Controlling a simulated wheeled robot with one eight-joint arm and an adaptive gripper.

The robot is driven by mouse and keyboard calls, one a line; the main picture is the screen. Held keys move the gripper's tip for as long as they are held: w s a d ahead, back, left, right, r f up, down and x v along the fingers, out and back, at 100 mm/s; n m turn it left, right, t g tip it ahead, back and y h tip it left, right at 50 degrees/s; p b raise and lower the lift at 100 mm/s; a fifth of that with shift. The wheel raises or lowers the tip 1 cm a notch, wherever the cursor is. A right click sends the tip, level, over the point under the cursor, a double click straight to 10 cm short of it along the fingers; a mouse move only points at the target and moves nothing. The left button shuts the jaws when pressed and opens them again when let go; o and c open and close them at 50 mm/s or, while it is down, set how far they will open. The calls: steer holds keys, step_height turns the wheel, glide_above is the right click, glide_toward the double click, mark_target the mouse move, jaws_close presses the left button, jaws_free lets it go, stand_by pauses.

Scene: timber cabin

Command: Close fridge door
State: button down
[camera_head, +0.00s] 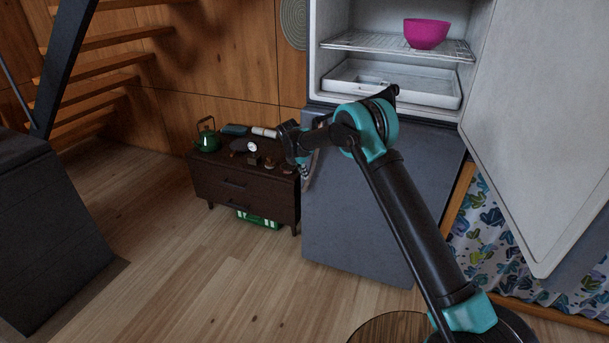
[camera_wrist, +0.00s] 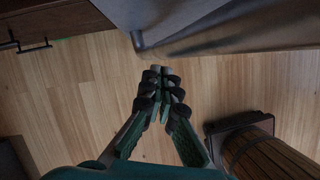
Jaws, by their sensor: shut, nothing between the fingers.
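The fridge (camera_head: 358,210) is grey and stands right of centre in the head view. Its upper compartment is open, and its door (camera_head: 545,120) is swung wide to the right, the pale inner face showing. Inside are a wire shelf (camera_head: 380,44) with a pink bowl (camera_head: 426,34) and a white drawer (camera_head: 390,84). My gripper (camera_head: 304,172) hangs in front of the left side of the lower front, below the open compartment and well left of the door. In the wrist view my gripper (camera_wrist: 161,70) points down at the floor, its fingers together and empty.
A dark wooden chest (camera_head: 245,190) with a green kettle (camera_head: 207,136) and small items stands left of the fridge. A dark block (camera_head: 45,220) and stairs (camera_head: 105,68) are at left. A leaf-patterned curtain (camera_head: 485,250) hangs behind the door. Wooden floor (camera_head: 190,270) is clear at centre left.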

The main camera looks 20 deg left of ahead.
steer(key=s+a+r, duration=0.3)
steer(key=s+r, duration=0.3)
steer(key=r, duration=0.4)
steer(key=s+d+r+m, duration=0.3)
steer(key=d+m, duration=0.2)
steer(key=d, duration=0.7)
steer(key=s+d+r+m+y, duration=0.15)
steer(key=d+m, duration=0.35)
steer(key=d, duration=0.6)
steer(key=s+d+r+m+h, duration=0.1)
steer(key=s+d+r+m, duration=0.3)
steer(key=d, duration=0.8)
steer(key=s+d+f+m, duration=0.4)
steer(key=s+d+m, duration=0.4)
steer(key=s, duration=0.5)
steer(key=s+d+f+m+y, duration=0.1)
steer(key=s+d+f+m, duration=0.3)
steer(key=s+d+m, duration=0.5)
steer(key=s+d, duration=0.2)
steer(key=s, duration=0.2)
steer(key=shift+s+d+t, duration=0.3)
steer(key=shift+s+d, duration=0.1)
steer(key=shift+f, duration=0.1)
